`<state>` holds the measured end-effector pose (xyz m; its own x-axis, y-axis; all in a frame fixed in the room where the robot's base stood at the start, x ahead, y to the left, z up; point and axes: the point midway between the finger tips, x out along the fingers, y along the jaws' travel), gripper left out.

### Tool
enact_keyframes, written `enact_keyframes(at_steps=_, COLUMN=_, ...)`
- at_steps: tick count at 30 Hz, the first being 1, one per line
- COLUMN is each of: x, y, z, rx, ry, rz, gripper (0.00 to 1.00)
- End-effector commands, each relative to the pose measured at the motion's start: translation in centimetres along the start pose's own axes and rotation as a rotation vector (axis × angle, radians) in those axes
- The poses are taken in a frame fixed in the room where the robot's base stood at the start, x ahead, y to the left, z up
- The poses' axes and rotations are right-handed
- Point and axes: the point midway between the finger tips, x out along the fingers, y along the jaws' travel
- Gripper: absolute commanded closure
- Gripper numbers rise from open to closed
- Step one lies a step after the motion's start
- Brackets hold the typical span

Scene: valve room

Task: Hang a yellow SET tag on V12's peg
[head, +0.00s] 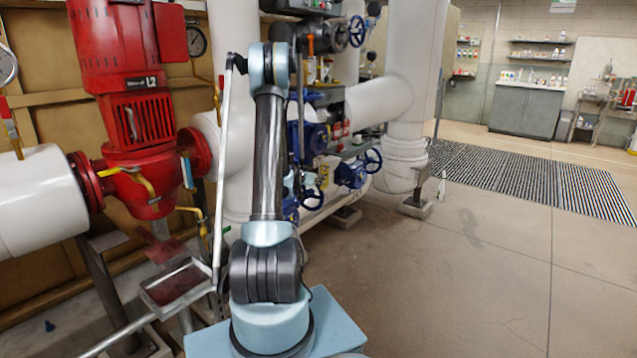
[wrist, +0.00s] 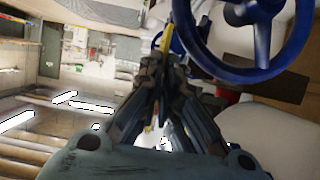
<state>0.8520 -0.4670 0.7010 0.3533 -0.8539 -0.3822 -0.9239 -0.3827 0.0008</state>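In the wrist view the fingers of my gripper (wrist: 160,68) come together at their tips. A thin yellow strip, seen nearly edge-on, sticks out beyond them; it looks like the yellow SET tag (wrist: 166,36) held between the tips. A large blue handwheel (wrist: 262,72) is close on the right of the fingertips, apart from them as far as I can see. In the head view several blue handwheels sit on the pipework, one at the lower right (head: 351,172). My arm hides part of this pipework and my gripper there. I cannot make out V12's label or its peg.
A red pump (head: 132,110) marked L2 stands at the left, with a white pipe (head: 35,205) beside it. A thick white vertical pipe (head: 408,120) stands right of the valves. The floor (head: 460,270) at the right is open, with a dark grating (head: 520,180) farther back.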

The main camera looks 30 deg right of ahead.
Motion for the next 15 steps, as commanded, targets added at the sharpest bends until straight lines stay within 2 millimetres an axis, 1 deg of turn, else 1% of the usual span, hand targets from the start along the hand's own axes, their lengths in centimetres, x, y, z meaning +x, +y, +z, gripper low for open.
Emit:
enact_keyframes(at_steps=8, x=0.00, y=0.02, z=-0.01, rx=0.000, ry=0.000, rz=0.000, gripper=1.00)
enact_keyframes(at_steps=9, x=0.00, y=0.02, z=-0.01, rx=0.000, ry=0.000, rz=0.000, gripper=0.90)
enact_keyframes(at_steps=11, x=0.00, y=0.02, z=-0.02, rx=0.000, ry=0.000, rz=0.000, gripper=0.76)
enact_keyframes(at_steps=12, x=0.00, y=0.02, z=-0.02, rx=0.000, ry=0.000, rz=0.000, gripper=0.72)
enact_keyframes(at_steps=15, x=0.00, y=0.02, z=-0.02, rx=0.000, ry=0.000, rz=0.000, gripper=0.72)
